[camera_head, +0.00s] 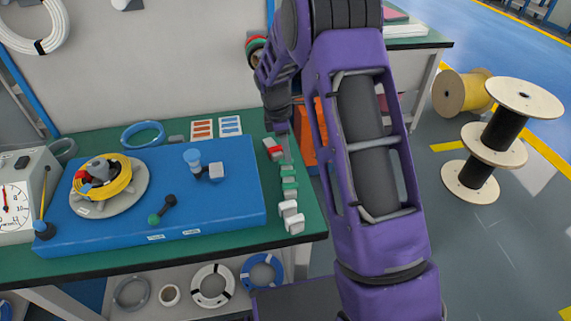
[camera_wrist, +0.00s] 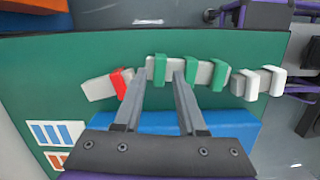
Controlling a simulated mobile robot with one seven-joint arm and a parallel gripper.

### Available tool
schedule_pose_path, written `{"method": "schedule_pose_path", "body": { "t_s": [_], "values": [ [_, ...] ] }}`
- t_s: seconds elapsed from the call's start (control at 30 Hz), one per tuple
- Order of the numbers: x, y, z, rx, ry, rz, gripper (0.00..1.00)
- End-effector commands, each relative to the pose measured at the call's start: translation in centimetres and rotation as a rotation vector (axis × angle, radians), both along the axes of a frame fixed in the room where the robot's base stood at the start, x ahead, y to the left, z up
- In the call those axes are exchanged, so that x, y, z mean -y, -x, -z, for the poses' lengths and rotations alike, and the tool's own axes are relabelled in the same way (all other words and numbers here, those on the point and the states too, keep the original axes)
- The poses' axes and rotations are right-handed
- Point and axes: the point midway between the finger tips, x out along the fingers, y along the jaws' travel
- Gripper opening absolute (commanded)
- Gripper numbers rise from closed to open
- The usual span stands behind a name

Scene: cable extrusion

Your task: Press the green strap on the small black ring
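A row of small pale blocks with coloured straps lies along the right end of the green table top. In the wrist view, one green strap (camera_wrist: 159,69) sits between my gripper's (camera_wrist: 160,73) two spread fingertips. I cannot tell whether the fingers touch it. Two more green straps (camera_wrist: 190,68) (camera_wrist: 219,76) lie to the right, and a red strap (camera_wrist: 119,84) to the left. In the head view my gripper (camera_head: 285,152) is over this row, partly hidden by my arm. A small dark grey ring (camera_head: 63,150) lies at the table's back left; I cannot tell if it is the black ring.
White-strapped blocks (camera_head: 290,216) end the row near the front. A blue ring (camera_head: 142,134) lies behind. Other rings (camera_head: 213,303) rest on the lower shelf.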

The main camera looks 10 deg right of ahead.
Motion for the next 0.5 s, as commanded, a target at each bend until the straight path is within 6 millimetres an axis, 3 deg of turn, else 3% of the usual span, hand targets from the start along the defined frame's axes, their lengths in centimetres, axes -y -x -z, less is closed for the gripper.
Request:
{"method": "schedule_pose_path", "body": {
  "t_s": [0.5],
  "values": [
    [0.00,-0.01,0.82,0.000,0.000,0.000,0.40]
  ]
}}
